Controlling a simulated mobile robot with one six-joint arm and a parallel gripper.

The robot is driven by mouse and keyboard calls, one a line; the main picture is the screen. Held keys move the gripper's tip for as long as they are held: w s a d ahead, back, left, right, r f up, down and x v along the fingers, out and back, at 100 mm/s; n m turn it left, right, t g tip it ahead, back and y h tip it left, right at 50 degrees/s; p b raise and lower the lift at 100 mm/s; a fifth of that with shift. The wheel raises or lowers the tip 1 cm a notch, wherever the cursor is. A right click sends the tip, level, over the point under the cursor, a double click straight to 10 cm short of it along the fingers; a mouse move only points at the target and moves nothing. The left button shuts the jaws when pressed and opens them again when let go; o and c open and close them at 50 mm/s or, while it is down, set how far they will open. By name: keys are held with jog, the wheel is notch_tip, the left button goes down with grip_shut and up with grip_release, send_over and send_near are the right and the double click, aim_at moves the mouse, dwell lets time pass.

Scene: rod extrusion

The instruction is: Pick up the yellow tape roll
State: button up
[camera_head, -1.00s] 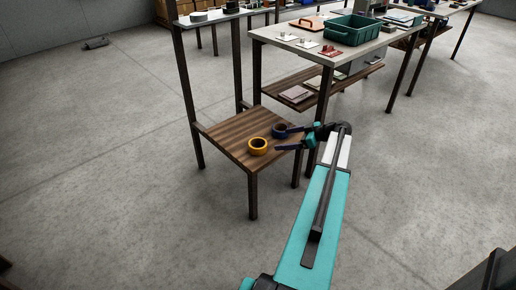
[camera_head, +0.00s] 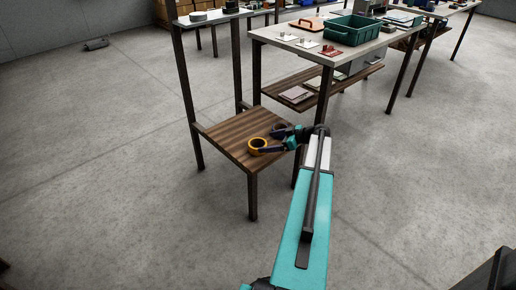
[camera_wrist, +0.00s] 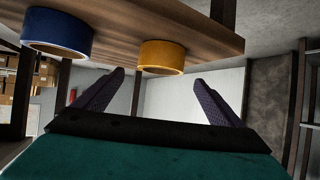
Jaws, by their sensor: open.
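The yellow tape roll (camera_head: 254,152) lies flat on the low wooden shelf (camera_head: 226,130), near its front right part. My gripper (camera_head: 267,140) comes in from the right with its jaws open, its fingertips at the roll's right side in the head view. In the wrist view the yellow roll (camera_wrist: 162,58) shows beyond and between the two dark fingers (camera_wrist: 158,77). That view looks upside down. The fingers do not appear closed on the roll; exact contact cannot be told. A blue tape roll (camera_wrist: 57,35) sits beside the yellow one; in the head view my gripper partly hides it.
Dark posts (camera_head: 252,197) hold up the shelf. To the right stands a workbench (camera_head: 272,33) with a green crate (camera_head: 350,34) and a lower shelf (camera_head: 281,81).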

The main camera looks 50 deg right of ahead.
aim_at(251, 142)
dwell(0.3)
jog(key=shift+b+x, duration=0.55)
jog(key=shift+x, duration=2.1)
jog(key=shift+c, duration=0.4)
jog(key=c, duration=1.1)
jog(key=shift+r, duration=0.15)
jog(key=shift+c, duration=0.2)
jog(key=shift+r, duration=0.5)
jog(key=r, duration=0.1)
jog(key=r+p, duration=0.1)
jog(key=shift+s+d+r, duration=0.3)
jog(key=shift+d, duration=0.05)
jog(key=s+d+r+p, duration=0.1)
jog(key=s+d, duration=0.9)
jog(key=shift+s+d+p, duration=0.35)
jog(key=shift+s, duration=0.05)
